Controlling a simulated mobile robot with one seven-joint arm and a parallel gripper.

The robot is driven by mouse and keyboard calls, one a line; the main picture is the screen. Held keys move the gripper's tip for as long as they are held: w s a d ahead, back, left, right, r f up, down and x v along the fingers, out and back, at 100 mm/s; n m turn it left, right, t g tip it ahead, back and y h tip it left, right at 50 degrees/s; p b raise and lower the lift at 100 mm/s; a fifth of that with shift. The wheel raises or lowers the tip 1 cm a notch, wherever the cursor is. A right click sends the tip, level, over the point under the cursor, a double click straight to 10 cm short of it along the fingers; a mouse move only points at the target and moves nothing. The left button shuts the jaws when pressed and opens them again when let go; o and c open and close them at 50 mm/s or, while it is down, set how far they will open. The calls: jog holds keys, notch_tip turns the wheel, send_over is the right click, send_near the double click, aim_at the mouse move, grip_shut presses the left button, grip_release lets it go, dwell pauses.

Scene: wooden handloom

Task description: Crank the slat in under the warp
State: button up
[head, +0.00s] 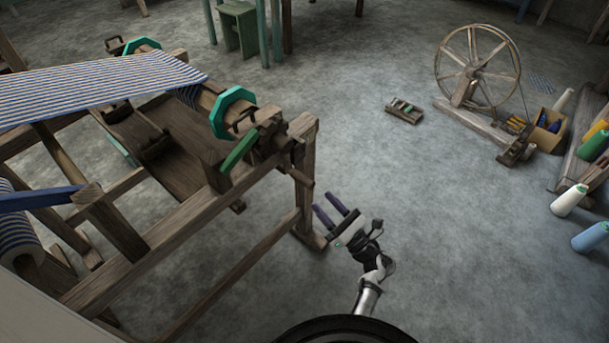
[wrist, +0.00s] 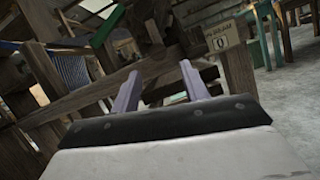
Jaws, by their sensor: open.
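The blue-and-white striped warp (head: 100,85) stretches over the loom and wraps onto a wooden beam with teal octagonal end discs (head: 222,118). A green bar (head: 240,150), which looks like the crank's handle, sits at the beam's near end beside dark wooden gear-like parts (head: 275,138). I cannot pick out the slat for certain. My gripper (head: 326,203) is open and empty, to the right of the loom's corner post and apart from the green bar. In the wrist view my two purple fingers (wrist: 158,72) point toward the loom's dark timbers.
The loom's corner post (head: 304,185) and lower rail (head: 230,275) stand close to my gripper. A spinning wheel (head: 478,70), a small rack (head: 405,110) and yarn cones (head: 568,200) are at the right. The floor between is clear.

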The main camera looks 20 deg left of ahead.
aim_at(307, 182)
jog(key=p+x, duration=0.2)
jog(key=x, duration=0.6)
jog(key=shift+r, duration=0.15)
jog(key=shift+w+a+r, duration=0.1)
jog(key=shift+w+a, duration=0.1)
jog(key=shift+a, duration=0.3)
grip_shut()
